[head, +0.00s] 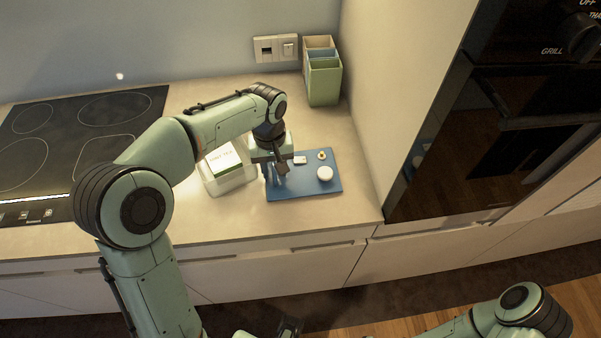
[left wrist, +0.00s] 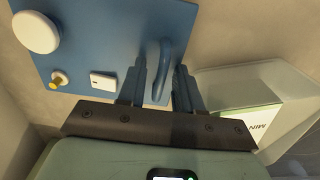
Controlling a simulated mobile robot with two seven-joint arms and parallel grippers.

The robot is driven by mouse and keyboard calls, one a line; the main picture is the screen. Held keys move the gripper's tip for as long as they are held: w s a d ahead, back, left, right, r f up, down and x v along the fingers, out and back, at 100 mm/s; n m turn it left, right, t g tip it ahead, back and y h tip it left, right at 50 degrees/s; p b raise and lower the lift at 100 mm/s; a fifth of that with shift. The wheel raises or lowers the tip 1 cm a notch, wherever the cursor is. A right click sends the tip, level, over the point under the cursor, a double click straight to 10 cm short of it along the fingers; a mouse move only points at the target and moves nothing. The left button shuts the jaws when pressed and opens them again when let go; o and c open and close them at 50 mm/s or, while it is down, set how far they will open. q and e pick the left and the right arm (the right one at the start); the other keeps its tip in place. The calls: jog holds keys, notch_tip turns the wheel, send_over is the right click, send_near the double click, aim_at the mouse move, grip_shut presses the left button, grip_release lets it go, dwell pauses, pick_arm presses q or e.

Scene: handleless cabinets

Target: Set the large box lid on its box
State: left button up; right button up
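A translucent open box (head: 240,181) with a green-and-white lettered pack inside stands on the counter; it also shows in the left wrist view (left wrist: 292,84). To its right is a flat blue board (head: 296,189), also in the left wrist view (left wrist: 97,40). A curved blue piece (left wrist: 164,52), like a loop or handle, shows at the board's edge; I cannot tell whether it belongs to the large lid. My left gripper (head: 276,178) points down over the board's left edge. Its fingers (left wrist: 160,82) are apart, with the curved piece between or just beyond them. My right gripper cannot be made out clearly.
On the board are a white round piece (head: 325,173), a small knobbed piece (head: 321,155) and a small white block (head: 300,159). A divided holder (head: 323,82) stands at the back by a tall side panel. A cooktop (head: 75,140) lies left.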

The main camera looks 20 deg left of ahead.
pick_arm(q)
jog(key=shift+f, duration=0.25)
grip_shut()
jog(key=shift+r, duration=0.1)
notch_tip(320, 180, up, 19)
jog(key=p, duration=0.4)
pick_arm(e)
notch_tip(320, 180, up, 5)
jog(key=w, duration=0.2)
pick_arm(q)
jog(key=s+a+f+n+b, duration=0.2)
jog(key=s+a+n, duration=0.1)
jog(key=n, duration=0.8)
jog(key=s+a+f+n+b, duration=0.2)
jog(key=a+n, duration=0.4)
jog(key=n, duration=0.5)
jog(key=shift+s+b, duration=0.35)
jog(key=shift+s, duration=0.05)
pick_arm(e)
notch_tip(320, 180, down, 6)
jog(key=s, duration=0.2)
jog(key=shift+s, duration=0.15)
